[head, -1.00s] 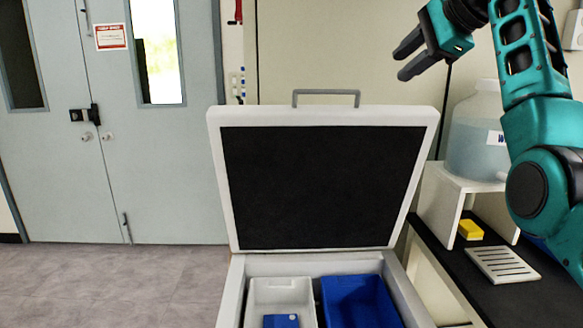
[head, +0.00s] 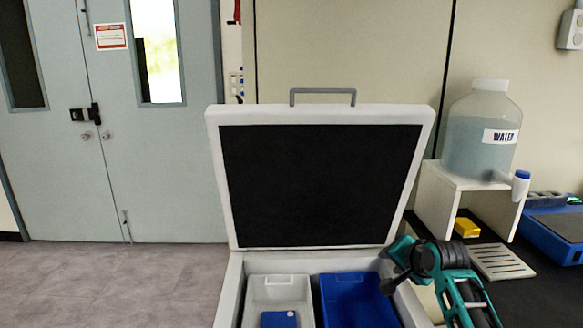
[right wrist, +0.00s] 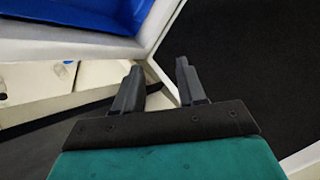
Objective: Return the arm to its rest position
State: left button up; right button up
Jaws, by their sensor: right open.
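My right arm (head: 462,290) is low at the bottom right of the head view, beside the right edge of the open freeze dryer. My right gripper (right wrist: 158,75) is open and empty in the right wrist view, its two dark fingers apart. In the head view the right gripper (head: 390,285) is small and dark, near the dryer's right wall. The dryer lid (head: 320,112) stands open. My left gripper is not in view.
Inside the dryer are a white bin (head: 257,303) holding a blue item (head: 279,319), and a blue bin (head: 357,302). To the right are a water jug (head: 480,140) on a white stand (head: 440,193), a yellow block (head: 467,227) and a slotted rack (head: 502,261).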

jog(key=s+f+n, duration=0.2)
jog(key=s+f, duration=0.3)
jog(key=s+a+f+n, duration=0.1)
jog(key=s+f+n, duration=0.1)
jog(key=s+f, duration=0.3)
jog(key=s+a+f+n, duration=0.1)
jog(key=s+f+n, duration=0.1)
jog(key=s+f, duration=0.3)
jog(key=shift+s+a+f, duration=0.1)
jog(key=shift+s+f, duration=0.2)
jog(key=shift+s, duration=0.45)
jog(key=s+a+f+n, duration=0.1)
jog(key=s+n, duration=0.1)
jog(key=s, duration=0.6)
jog(key=s+a+f+n, duration=0.2)
jog(key=s+n, duration=0.1)
jog(key=s, duration=0.6)
jog(key=shift+s+a+t+y, duration=0.15)
jog(key=shift+a+t+y, duration=0.15)
jog(key=shift+y, duration=0.1)
